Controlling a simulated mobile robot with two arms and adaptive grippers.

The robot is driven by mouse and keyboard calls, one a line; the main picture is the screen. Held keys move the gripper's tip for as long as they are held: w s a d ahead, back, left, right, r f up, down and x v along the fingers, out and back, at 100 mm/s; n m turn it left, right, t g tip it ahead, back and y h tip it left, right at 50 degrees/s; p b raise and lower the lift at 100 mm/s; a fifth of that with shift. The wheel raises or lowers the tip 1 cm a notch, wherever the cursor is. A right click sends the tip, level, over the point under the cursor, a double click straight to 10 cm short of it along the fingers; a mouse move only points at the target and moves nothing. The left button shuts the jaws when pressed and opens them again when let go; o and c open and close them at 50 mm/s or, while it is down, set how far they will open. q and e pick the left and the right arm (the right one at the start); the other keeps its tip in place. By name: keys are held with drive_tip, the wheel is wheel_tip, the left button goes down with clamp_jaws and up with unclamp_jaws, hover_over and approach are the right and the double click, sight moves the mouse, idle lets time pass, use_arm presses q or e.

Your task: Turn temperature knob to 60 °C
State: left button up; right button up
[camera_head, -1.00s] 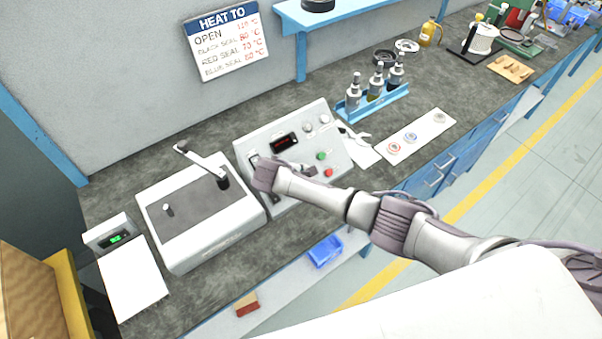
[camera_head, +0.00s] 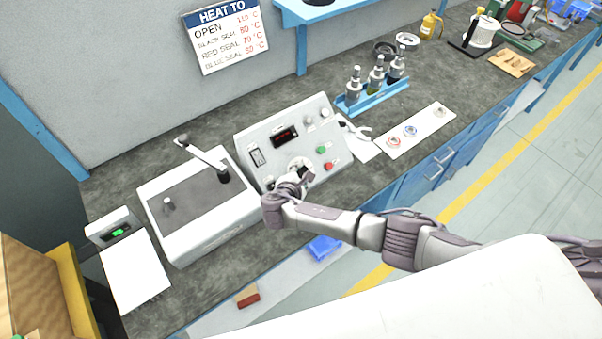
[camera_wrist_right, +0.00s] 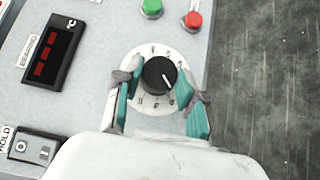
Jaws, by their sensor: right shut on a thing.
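The temperature knob (camera_wrist_right: 158,75) is a black round knob on a white numbered dial (camera_wrist_right: 136,66) on the front of the grey control panel (camera_head: 308,137). Its white pointer slants toward the lower right in the wrist view; the numbers are too small to read surely. My right gripper (camera_wrist_right: 160,88) is shut on the knob, one teal-padded finger on each side. In the head view my right gripper (camera_head: 302,178) reaches the panel's lower part and partly hides the dial. A red-digit display (camera_wrist_right: 50,52) sits left of the knob; its value is unreadable. My left gripper is not in view.
Green (camera_wrist_right: 152,8) and red (camera_wrist_right: 194,20) buttons sit close above the knob in the wrist view. A HOLD rocker switch (camera_wrist_right: 38,147) is at lower left. A white lever machine (camera_head: 205,235) stands left of the panel. A heat-to-open sign (camera_head: 226,38) hangs on the wall.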

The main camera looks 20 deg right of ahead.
drive_tip(key=shift+d+f, duration=0.1)
idle(0.3)
drive_tip(key=o, duration=1.1)
drive_tip(key=shift+o, duration=0.2)
drive_tip(key=v, duration=1.2)
